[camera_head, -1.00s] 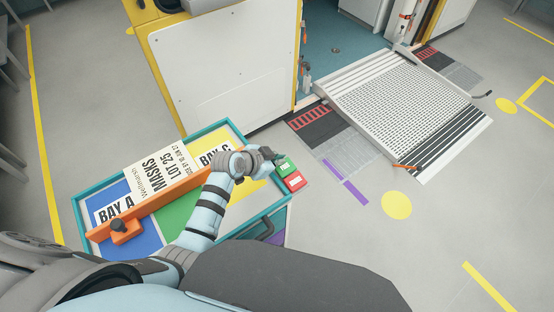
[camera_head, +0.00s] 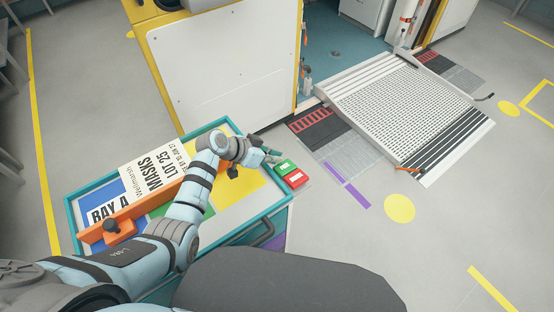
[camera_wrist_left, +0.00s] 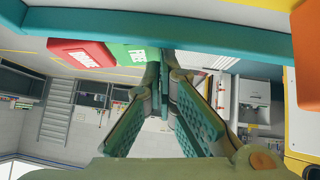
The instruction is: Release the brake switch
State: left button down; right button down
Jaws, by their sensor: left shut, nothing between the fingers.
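The brake switch has a green pad (camera_head: 285,166) and a red pad (camera_head: 297,178) side by side on the right end of the teal-framed cart (camera_head: 264,213). The wrist view shows the green pad (camera_wrist_left: 133,54) marked FREE and the red pad (camera_wrist_left: 80,52) with white lettering. My left gripper (camera_head: 272,157) is shut and empty, its fingertips right at the green pad. In the wrist view the shut fingertips (camera_wrist_left: 165,58) overlap the green pad's right edge; I cannot tell whether they touch it. My right gripper is not in view.
The cart carries a white MASKS box (camera_head: 150,165), an orange bar (camera_head: 165,196) and coloured bays. A white panel (camera_head: 225,65) with yellow edges stands behind it. A ramp (camera_head: 395,105) lies at the right, with open floor before it.

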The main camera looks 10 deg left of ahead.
pick_arm(q)
jog(key=shift+r, duration=0.1)
jog(key=w+r+p+v, duration=0.1)
jog(key=p+v, duration=0.3)
jog(key=v, duration=0.8)
jog(key=shift+w+r+p, duration=0.3)
jog(key=shift+r+p, duration=0.1)
jog(key=shift+r, duration=0.3)
jog(key=shift+d, duration=0.15)
